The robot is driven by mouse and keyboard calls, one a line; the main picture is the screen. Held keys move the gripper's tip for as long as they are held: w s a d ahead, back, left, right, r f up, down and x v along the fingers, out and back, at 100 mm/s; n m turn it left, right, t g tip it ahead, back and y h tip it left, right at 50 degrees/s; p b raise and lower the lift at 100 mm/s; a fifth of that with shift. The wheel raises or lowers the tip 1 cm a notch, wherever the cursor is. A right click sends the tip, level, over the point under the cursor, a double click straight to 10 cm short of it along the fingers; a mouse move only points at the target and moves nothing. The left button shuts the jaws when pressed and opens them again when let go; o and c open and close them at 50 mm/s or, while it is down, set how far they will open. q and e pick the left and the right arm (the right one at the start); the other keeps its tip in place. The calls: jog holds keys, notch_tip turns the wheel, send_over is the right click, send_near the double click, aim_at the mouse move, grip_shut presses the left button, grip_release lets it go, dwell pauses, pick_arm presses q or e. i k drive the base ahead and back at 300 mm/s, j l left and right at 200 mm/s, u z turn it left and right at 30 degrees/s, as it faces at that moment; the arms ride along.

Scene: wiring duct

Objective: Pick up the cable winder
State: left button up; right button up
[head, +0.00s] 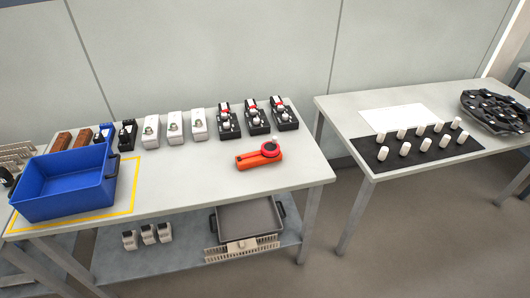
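An orange tool with a round red-and-white part at its right end, which looks like the cable winder (258,159), lies on the left table (190,181). It is near the table's right end, in front of the row of devices, with clear tabletop around it. Neither of my grippers is in view.
A blue bin (66,205) stands at the table's left inside a yellow outline (133,195). Several devices (174,125) line the back edge. A grey tray (248,216) is on the lower shelf. A second table has a black mat (378,160) with white cylinders.

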aim_at(247, 161)
jog(key=i+j+z, duration=0.1)
jog(key=j+z, duration=0.3)
jog(key=j, duration=0.15)
jog(key=j+z, duration=0.35)
jog(key=j, duration=0.2)
jog(key=k+j+z, duration=0.1)
jog(key=j+z, duration=0.3)
jog(key=j, duration=0.2)
